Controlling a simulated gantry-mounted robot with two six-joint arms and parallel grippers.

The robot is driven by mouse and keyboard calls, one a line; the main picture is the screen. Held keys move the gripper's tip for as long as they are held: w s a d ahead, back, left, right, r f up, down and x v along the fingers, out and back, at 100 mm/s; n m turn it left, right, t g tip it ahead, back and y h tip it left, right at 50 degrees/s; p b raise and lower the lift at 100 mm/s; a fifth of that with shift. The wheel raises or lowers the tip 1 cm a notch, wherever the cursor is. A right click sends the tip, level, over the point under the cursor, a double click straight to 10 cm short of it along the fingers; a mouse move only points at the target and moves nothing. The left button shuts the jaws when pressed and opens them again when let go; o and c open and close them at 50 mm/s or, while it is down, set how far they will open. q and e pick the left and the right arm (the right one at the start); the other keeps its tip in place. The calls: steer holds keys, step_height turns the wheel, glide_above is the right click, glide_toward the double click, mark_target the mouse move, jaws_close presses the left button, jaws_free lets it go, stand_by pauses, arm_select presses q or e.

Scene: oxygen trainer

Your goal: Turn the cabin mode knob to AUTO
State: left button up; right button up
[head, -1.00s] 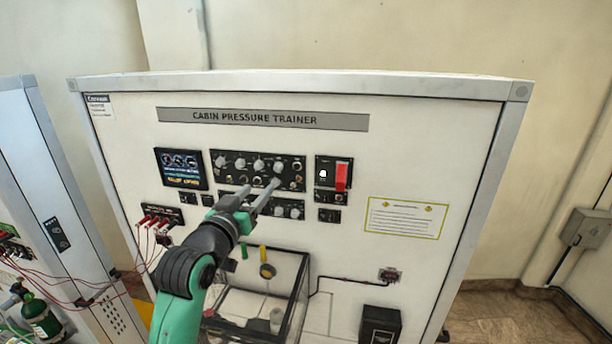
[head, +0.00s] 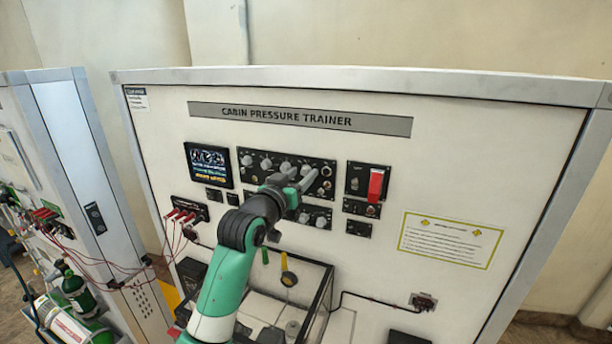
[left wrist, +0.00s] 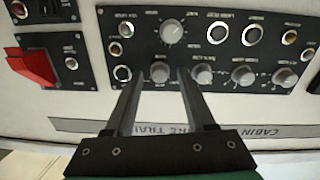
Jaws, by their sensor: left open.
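The upper control panel (head: 244,158) on the cabin pressure trainer carries a row of grey knobs. It shows upside down in the left wrist view (left wrist: 225,57). My left gripper (head: 300,182) is open in front of this panel, near the right end of the upper knob row. In the left wrist view its fingers (left wrist: 160,84) stand apart on either side of a grey knob (left wrist: 160,71); I cannot tell whether they touch it. The knob labels are too small to read, so I cannot tell which is cabin mode. My right gripper is not in view.
A red guarded switch (head: 376,184) is just right of the panel. A screen (head: 208,164) and red leads (head: 180,215) are to the left. A clear box (head: 325,290) juts out below.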

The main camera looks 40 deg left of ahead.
arm_select(q)
jaws_close()
steer(key=shift+n, duration=0.3)
steer(key=n, duration=0.4)
steer(key=shift+f+n+p, duration=0.1)
steer(key=shift+n+p, duration=0.2)
steer(key=shift+p, duration=0.05)
steer(key=n, duration=0.4)
steer(key=shift+n, duration=0.3)
steer(key=n, duration=0.5)
steer(key=shift+f+n, duration=0.1)
steer(key=shift+n, duration=0.2)
steer(key=n, duration=0.5)
steer(key=shift+y, duration=0.4)
